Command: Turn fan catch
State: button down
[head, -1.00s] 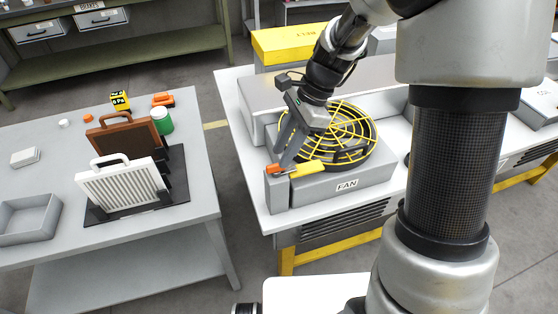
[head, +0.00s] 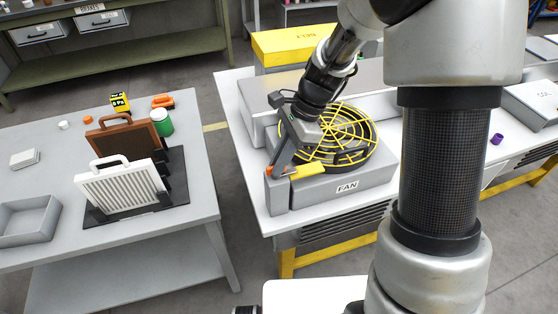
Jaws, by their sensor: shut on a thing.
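The fan unit (head: 346,187) is a grey box labelled FAN, with a round black fan under a yellow wire guard (head: 352,125), on the white workbench. At its front left corner is the small orange fan catch (head: 268,171) on a grey post (head: 277,195). A yellow tab (head: 308,171) lies flat just right of the catch on the box edge. My gripper (head: 273,166) reaches down from above with its fingers at the catch, shut on it. The fingers partly hide the catch, so its exact angle is hard to tell.
A grey table (head: 130,240) at left holds a white filter (head: 122,190), a brown filter (head: 125,140) and a grey tray (head: 28,220). A yellow box (head: 292,46) stands behind the fan. A small purple item (head: 497,139) lies on the bench at right.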

jog(key=n+g+p, duration=0.1)
jog(key=n, duration=0.1)
jog(key=n+p, duration=0.1)
jog(key=n, duration=0.1)
jog(key=shift+w+a+r+n+g+h+p, duration=0.1)
jog(key=shift+w+n+g+h+p, duration=0.1)
jog(key=shift+n+g+h+p, duration=0.15)
jog(key=n+h, duration=0.1)
jog(key=n, duration=0.1)
jog(key=n+g+h+p, duration=0.1)
jog(key=n, duration=0.2)
jog(key=shift+w+a+n+p, duration=0.1)
jog(key=shift+a+n+p, duration=0.05)
jog(key=shift+n+p, duration=0.15)
jog(key=n+h, duration=0.1)
jog(key=n, duration=0.3)
jog(key=shift+a+g+h+p, duration=0.15)
jog(key=shift+g+h+p, duration=0.1)
jog(key=shift+h+p, duration=0.15)
jog(key=shift+a+n+h, duration=0.1)
jog(key=shift+n+h, duration=0.45)
jog(key=shift+n, duration=1.3)
jog(key=c, duration=1.8)
grip_release()
jog(key=shift+c, duration=0.2)
